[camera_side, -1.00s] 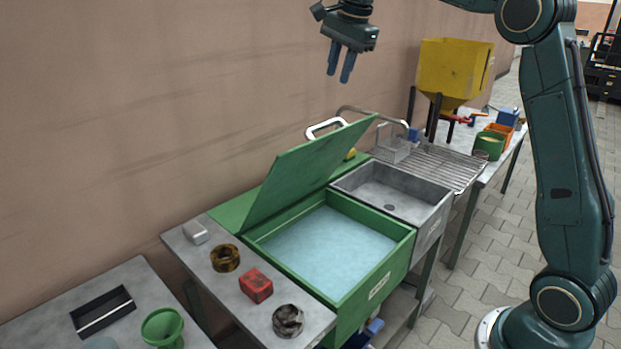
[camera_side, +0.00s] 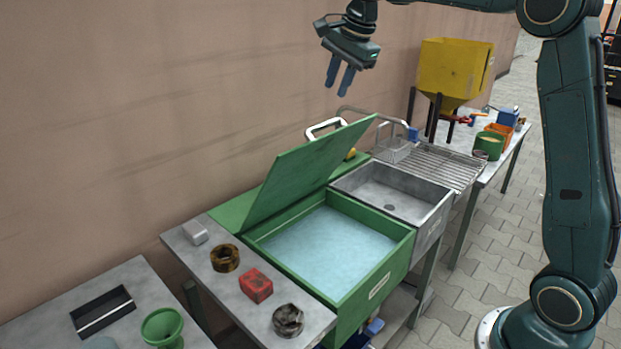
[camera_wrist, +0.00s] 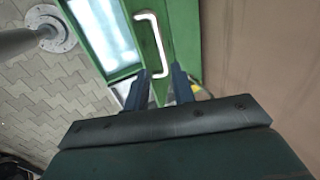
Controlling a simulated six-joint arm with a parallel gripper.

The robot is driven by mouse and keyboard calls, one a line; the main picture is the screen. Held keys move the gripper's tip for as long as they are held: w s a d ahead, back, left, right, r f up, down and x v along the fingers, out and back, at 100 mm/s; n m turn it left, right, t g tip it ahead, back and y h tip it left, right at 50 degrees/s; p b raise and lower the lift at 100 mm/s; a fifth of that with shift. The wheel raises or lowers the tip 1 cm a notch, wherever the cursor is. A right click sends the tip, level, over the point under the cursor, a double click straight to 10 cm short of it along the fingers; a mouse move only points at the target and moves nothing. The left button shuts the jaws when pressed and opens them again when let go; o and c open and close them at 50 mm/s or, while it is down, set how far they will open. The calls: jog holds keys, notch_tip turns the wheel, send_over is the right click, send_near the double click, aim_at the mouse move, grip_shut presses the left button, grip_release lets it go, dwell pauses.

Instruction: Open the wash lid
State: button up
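The green wash lid (camera_side: 308,172) stands raised and tilted back over the green wash tank (camera_side: 376,287), which holds pale blue liquid (camera_side: 328,245). The lid's white handle (camera_side: 325,127) is at its upper edge; it also shows in the wrist view (camera_wrist: 154,42), just beyond my fingertips. My gripper (camera_side: 340,90) is above the lid, apart from it, with its fingers pointing down. The two blue-grey fingers stand apart with nothing between them in the side view. In the wrist view my gripper (camera_wrist: 162,74) has a gap between its fingers.
A grey sink (camera_side: 395,194) and a wire drain rack (camera_side: 440,165) lie right of the tank. A yellow hopper (camera_side: 452,72) stands behind. A rusty ring (camera_side: 225,258), red block (camera_side: 256,285) and dark ring (camera_side: 288,320) sit on the left bench. The wall is close behind the lid.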

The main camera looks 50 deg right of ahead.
aim_at(323, 123)
jog(key=x, duration=1)
grip_shut()
